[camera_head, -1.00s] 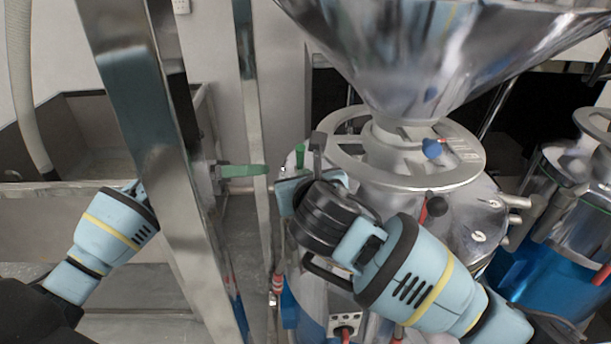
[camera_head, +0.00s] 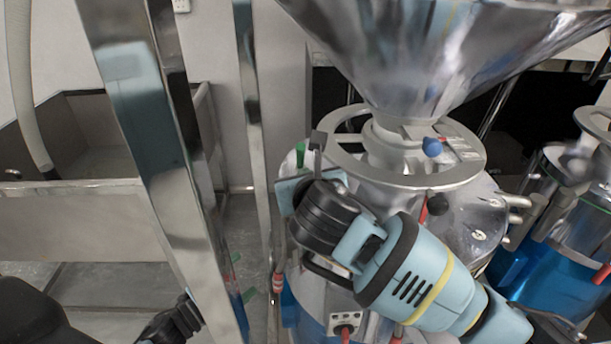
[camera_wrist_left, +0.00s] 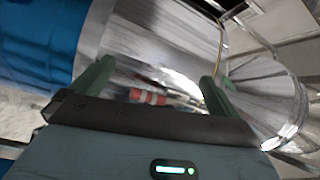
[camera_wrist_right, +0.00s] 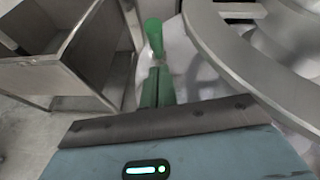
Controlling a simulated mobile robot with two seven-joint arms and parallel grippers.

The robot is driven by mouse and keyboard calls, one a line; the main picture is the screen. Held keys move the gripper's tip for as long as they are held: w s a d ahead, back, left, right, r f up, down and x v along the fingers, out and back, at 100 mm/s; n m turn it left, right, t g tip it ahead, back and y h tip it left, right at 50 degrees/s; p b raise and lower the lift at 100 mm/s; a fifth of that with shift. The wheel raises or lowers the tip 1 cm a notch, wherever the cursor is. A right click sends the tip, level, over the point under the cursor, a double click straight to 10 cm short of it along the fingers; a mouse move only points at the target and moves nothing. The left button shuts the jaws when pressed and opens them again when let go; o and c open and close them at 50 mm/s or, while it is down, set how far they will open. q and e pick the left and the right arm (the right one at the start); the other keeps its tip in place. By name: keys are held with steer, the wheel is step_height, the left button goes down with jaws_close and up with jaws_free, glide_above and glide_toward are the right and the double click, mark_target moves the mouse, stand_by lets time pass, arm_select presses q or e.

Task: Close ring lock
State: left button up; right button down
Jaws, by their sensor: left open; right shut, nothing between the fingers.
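A flat grey ring (camera_head: 345,165) surrounds the neck below the metal hopper, and its edge shows in the right wrist view (camera_wrist_right: 250,72). A blue knob (camera_head: 432,147) is at the ring's right part. I cannot tell which part is the ring lock. My right gripper (camera_wrist_right: 155,60) is shut and empty beside the ring's left side; its green tip (camera_head: 300,153) shows there in the head view. My left gripper (camera_head: 243,276) is low, left of the grinder body and partly behind a metal post. Its fingers are apart in the left wrist view (camera_wrist_left: 155,84).
Upright metal posts (camera_head: 150,150) stand between my left arm and the grinder. A red-and-white striped part (camera_wrist_left: 150,97) shows between my left fingers, by the shiny body. A second machine with a blue base (camera_head: 560,255) is at right, and a metal sink (camera_head: 75,215) at left.

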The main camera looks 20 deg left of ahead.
arm_select(q)
steer(key=s+a+f+n+g+y, duration=0.2)
steer(key=s+f+n+g+y, duration=0.2)
steer(key=s+f+n+y, duration=0.95)
steer(key=s+d+f+n+g+h, duration=0.1)
steer(key=s+d+n+g+h, duration=0.35)
steer(key=s+d+h, duration=0.55)
arm_select(e)
steer(key=shift+r+p, duration=0.7)
steer(key=shift+p, duration=0.55)
steer(key=shift+f, duration=0.15)
steer(key=shift+w+f, duration=0.1)
steer(key=shift+f, duration=0.1)
arm_select(q)
steer(key=r+y, duration=0.1)
steer(key=w+d+r, duration=0.1)
steer(key=r+t+y, duration=0.1)
steer(key=shift+w+d+r+y, duration=0.2)
steer(key=shift+w+y, duration=0.15)
arm_select(e)
steer(key=shift+f+g, duration=0.2)
steer(key=shift+g, duration=0.1)
